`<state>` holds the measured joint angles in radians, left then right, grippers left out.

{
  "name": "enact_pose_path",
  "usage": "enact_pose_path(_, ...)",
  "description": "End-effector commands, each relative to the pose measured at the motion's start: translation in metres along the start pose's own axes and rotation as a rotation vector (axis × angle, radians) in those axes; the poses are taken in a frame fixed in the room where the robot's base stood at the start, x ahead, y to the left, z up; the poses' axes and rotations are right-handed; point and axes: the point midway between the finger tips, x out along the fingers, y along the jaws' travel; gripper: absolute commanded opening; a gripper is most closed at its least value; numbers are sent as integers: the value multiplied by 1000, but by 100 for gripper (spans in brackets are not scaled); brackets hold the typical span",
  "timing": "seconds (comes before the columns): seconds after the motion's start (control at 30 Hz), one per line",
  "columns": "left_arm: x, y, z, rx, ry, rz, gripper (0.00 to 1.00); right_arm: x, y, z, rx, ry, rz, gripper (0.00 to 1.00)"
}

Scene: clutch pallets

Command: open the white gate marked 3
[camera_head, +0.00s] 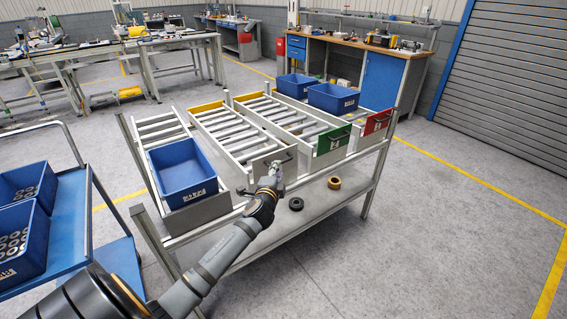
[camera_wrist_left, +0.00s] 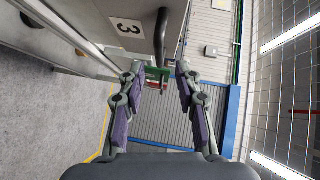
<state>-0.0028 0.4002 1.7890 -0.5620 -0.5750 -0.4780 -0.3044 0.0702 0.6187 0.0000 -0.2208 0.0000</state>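The white gate (camera_head: 262,163) closes the front end of a roller lane on the rack. In the left wrist view the gate (camera_wrist_left: 95,18) fills the upper left and bears a label with the number 3 (camera_wrist_left: 127,28). Its dark bar handle (camera_wrist_left: 160,38) stands out from the face. My left gripper (camera_head: 275,172) is at the front of this gate in the head view. In the left wrist view the gripper (camera_wrist_left: 161,70) is open, with the handle's lower end between or just beyond its fingertips. I cannot tell whether a finger touches it. My right gripper is out of view.
A green gate (camera_head: 333,143) and a red gate (camera_head: 377,122) close lanes to the right. A blue bin (camera_head: 185,172) sits in the left lane; two more stand at the back. Two rings lie on the lower shelf (camera_head: 313,200). The floor in front is clear.

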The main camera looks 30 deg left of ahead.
Motion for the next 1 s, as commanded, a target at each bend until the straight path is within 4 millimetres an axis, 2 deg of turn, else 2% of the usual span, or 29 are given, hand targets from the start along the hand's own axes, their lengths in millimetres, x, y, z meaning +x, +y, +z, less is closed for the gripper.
enact_pose_path(0.1, 27, -1, 0, -4, -2, 0, 34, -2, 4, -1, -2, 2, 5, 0)
enact_pose_path(0.3, 58, 1, 0, -3, -1, 2, 34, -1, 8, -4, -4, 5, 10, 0)
enact_pose_path(0.43, 65, 1, 0, -3, 1, 1, 34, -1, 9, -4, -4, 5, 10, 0)
enact_pose_path(0.67, 66, 1, 0, -2, 1, 2, 34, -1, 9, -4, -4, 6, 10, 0)
enact_pose_path(0.93, 66, 1, 0, -2, 1, 2, 0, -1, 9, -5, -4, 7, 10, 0)
enact_pose_path(1.0, 66, 1, 0, -2, 1, 2, 0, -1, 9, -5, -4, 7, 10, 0)
